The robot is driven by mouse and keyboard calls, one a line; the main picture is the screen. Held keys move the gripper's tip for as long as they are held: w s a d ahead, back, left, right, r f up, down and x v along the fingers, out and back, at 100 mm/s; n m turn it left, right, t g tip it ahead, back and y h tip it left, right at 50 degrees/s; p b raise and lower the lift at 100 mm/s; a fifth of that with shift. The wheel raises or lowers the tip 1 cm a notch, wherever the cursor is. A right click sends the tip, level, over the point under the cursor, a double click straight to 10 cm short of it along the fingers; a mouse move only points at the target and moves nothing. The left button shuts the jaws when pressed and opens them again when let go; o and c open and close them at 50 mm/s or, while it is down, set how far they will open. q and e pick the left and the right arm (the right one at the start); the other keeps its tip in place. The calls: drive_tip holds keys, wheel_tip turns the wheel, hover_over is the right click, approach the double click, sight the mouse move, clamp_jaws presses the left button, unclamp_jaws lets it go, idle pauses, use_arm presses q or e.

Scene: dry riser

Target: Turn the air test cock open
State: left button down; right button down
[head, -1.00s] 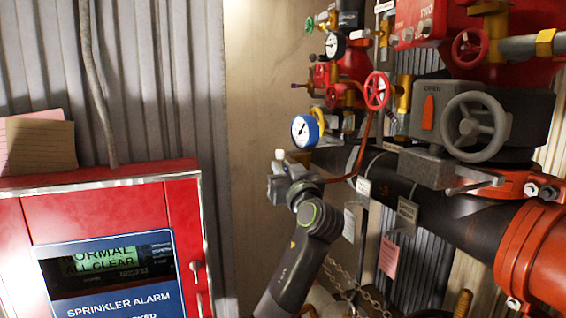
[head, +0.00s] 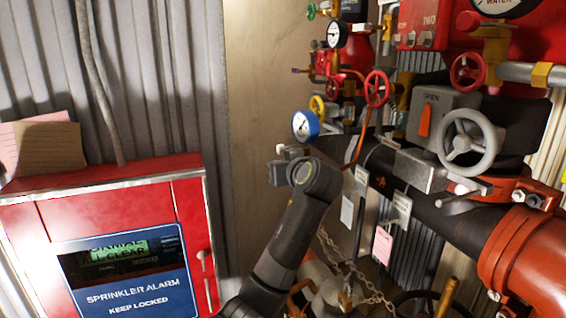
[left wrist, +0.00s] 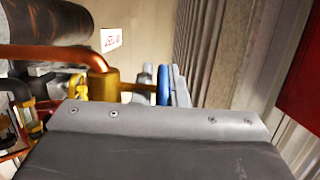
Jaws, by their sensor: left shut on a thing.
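My right gripper is not in view.
A red alarm cabinet (head: 120,195) stands at left. Right are a red handwheel (head: 377,88), a grey handwheel (head: 468,142) and a thick black pipe with an orange coupling (head: 530,255). Tags and a chain (head: 345,265) hang below. Bare wall lies left of the gripper.

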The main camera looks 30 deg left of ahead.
use_arm(q)
drive_tip(key=c, duration=1.7)
unclamp_jaws()
drive_tip(key=b+v, duration=0.6)
drive_tip(key=v, duration=1.1)
drive_tip(key=shift+s+d+b, duration=0.15)
drive_tip(key=shift+s+b, duration=0.05)
drive_tip(key=shift+b, duration=0.1)
drive_tip(key=shift+f, duration=0.1)
